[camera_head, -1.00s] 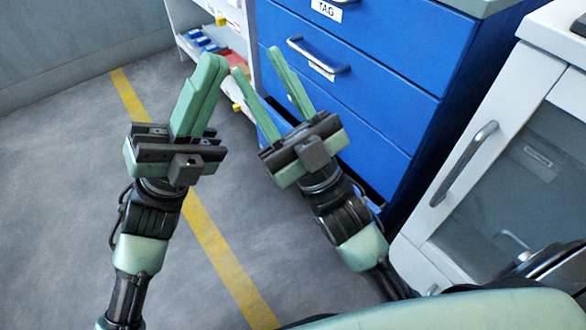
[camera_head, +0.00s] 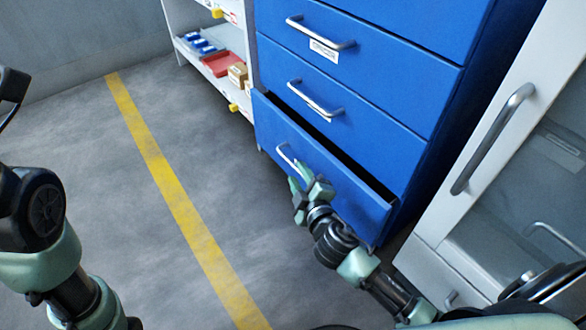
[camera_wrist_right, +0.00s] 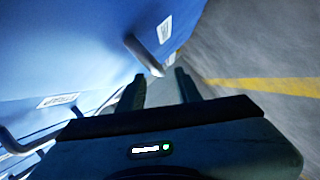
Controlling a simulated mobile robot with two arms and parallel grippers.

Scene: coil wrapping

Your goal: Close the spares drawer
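The bottom drawer (camera_head: 345,192) of the blue cabinet stands partly pulled out, with a dark gap along its top edge; I cannot read a label naming it as spares. Its metal handle (camera_head: 284,154) is on the front face. My right gripper (camera_head: 297,176) is low at the drawer front, close to the handle. In the right wrist view its two dark fingers (camera_wrist_right: 161,82) are apart, with a handle (camera_wrist_right: 145,56) just ahead of them; I cannot tell whether they touch it. My left arm shows at the left edge, but its gripper is out of view.
The drawers above (camera_head: 325,105) look shut, with handles sticking out. A white cabinet (camera_head: 470,150) with a long handle stands close on the right. A shelf (camera_head: 215,60) with coloured bins is at the back left. The grey floor with a yellow line (camera_head: 170,185) is clear.

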